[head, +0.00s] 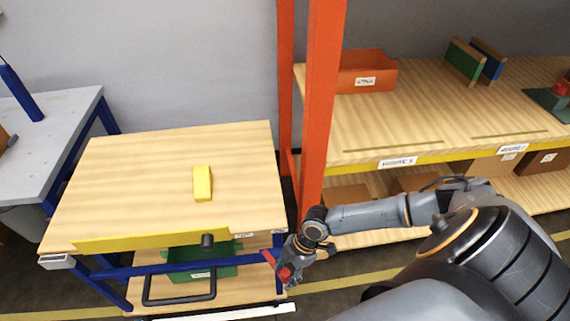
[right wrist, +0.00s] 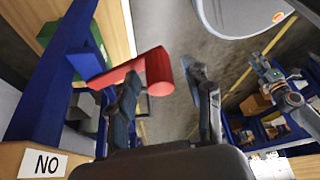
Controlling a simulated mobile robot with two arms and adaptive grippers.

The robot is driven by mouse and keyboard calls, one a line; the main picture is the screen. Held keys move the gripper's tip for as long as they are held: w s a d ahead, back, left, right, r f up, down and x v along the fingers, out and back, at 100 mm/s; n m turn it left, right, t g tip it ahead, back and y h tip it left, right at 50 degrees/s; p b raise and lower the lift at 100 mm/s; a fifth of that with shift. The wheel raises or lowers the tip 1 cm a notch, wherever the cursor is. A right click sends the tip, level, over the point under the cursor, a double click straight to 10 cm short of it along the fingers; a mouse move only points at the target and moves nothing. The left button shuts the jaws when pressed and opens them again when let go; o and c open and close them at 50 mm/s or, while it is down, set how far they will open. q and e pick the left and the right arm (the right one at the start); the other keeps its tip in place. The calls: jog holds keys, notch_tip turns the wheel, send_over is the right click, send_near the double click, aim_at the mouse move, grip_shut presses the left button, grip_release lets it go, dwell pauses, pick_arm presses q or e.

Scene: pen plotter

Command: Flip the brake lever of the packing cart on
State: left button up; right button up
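The packing cart (head: 120,185) has a wooden top and a blue frame. Its red brake lever (head: 268,258) is at the front right corner. In the right wrist view the red lever (right wrist: 157,72) has a thick, round end and reaches between my fingers. My right gripper (head: 286,274) is at the lever; in its wrist view its fingers (right wrist: 165,90) are apart. The left finger is close to the lever and overlaps it; contact is unclear. A gap separates the lever from the right finger. A label (right wrist: 43,163) shows the letters N and O. My left gripper is not clear.
A yellow block (head: 202,183) lies on the cart top. A black handle (head: 180,302) sticks out at the cart's front. A green bin (head: 190,287) is on its lower shelf. An orange post (head: 318,110) and a shelf rack (head: 440,110) stand close on the right.

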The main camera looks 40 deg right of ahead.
jog(key=v, duration=1.2)
dwell(0.4)
